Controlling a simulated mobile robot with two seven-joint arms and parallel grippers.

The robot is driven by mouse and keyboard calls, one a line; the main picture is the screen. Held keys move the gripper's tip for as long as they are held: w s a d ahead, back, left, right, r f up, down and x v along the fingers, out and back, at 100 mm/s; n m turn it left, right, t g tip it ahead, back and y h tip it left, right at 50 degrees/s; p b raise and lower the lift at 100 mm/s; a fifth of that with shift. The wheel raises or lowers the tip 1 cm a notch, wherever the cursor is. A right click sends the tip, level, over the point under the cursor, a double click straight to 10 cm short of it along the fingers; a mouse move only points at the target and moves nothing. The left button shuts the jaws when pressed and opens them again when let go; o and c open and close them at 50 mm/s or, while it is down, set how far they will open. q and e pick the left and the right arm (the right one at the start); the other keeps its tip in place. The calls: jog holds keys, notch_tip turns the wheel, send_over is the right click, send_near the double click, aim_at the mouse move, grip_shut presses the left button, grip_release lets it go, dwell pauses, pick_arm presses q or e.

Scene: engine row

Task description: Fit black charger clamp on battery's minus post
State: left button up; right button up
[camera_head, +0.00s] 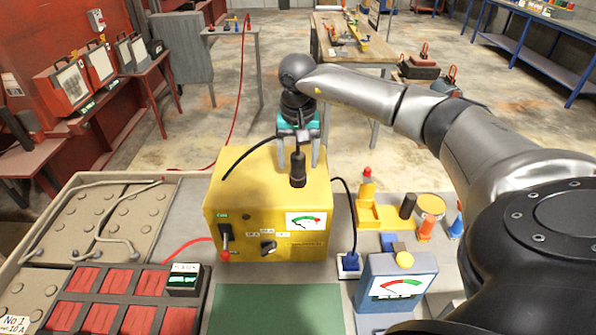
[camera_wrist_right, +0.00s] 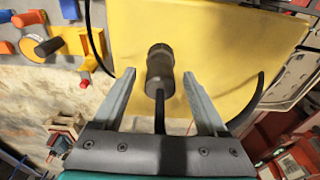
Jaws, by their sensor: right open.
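My right gripper (camera_head: 300,150) is above the back of the yellow charger box (camera_head: 230,205), pointing down. Its fingers are apart, and it also shows open in the right wrist view (camera_wrist_right: 160,100). A black cylindrical piece with a black cable, apparently the black charger clamp (camera_head: 298,172), stands at the charger's top between the fingers. In the right wrist view this black piece (camera_wrist_right: 159,70) shows gaps to both fingers. Grey blocks with round caps, apparently a battery (camera_head: 75,215), lie at the left. I cannot make out its minus post. My left gripper is not in view.
A black-and-red block row (camera_head: 120,300) lies at front left, beside a green mat (camera_head: 275,305). A blue meter (camera_head: 395,285) stands right of the mat. A yellow tray (camera_head: 385,215) with small parts is behind it. A red cable (camera_head: 185,245) runs left of the charger.

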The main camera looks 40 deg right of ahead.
grip_shut()
dwell(0.4)
